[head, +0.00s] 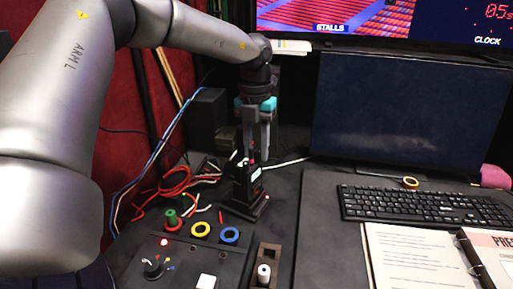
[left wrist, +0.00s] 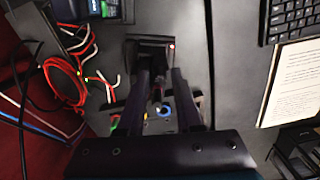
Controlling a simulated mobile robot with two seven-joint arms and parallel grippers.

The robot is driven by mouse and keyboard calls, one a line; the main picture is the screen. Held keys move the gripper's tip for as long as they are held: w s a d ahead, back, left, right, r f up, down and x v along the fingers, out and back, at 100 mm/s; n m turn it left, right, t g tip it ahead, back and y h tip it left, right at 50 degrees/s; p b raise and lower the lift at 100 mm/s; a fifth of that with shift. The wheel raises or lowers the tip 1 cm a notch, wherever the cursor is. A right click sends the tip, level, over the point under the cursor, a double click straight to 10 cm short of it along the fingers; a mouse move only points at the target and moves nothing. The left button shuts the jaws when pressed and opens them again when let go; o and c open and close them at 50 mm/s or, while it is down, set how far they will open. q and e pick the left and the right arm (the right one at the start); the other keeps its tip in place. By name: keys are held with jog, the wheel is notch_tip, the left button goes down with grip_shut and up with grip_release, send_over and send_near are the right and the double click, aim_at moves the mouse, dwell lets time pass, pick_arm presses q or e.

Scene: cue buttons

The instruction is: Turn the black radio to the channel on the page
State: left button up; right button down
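The black radio (head: 246,182) stands upright in a dark base with a small red light, on the dark desk left of centre. My left gripper (head: 256,150) points down over the radio's top. In the left wrist view the two fingers (left wrist: 160,76) are apart, with dark parts of the radio between and below them; I see no clear contact. The radio's channel setting is too small to read. An open binder with a printed page (head: 405,255) lies at the right; its text is too small to read. My right gripper is not in view.
Red and blue cables (head: 172,185) lie to the left. A keyboard (head: 425,205) and monitor (head: 405,115) are on the right.

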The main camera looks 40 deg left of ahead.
pick_arm(q)
grip_shut()
jog(key=shift+m, duration=0.3)
jog(key=shift+m+b, duration=0.35)
jog(key=shift+m, duration=0.45)
jog(key=m, duration=0.2)
jog(key=shift+m, duration=0.3)
jog(key=m, duration=0.3)
jog(key=shift+m, duration=0.8)
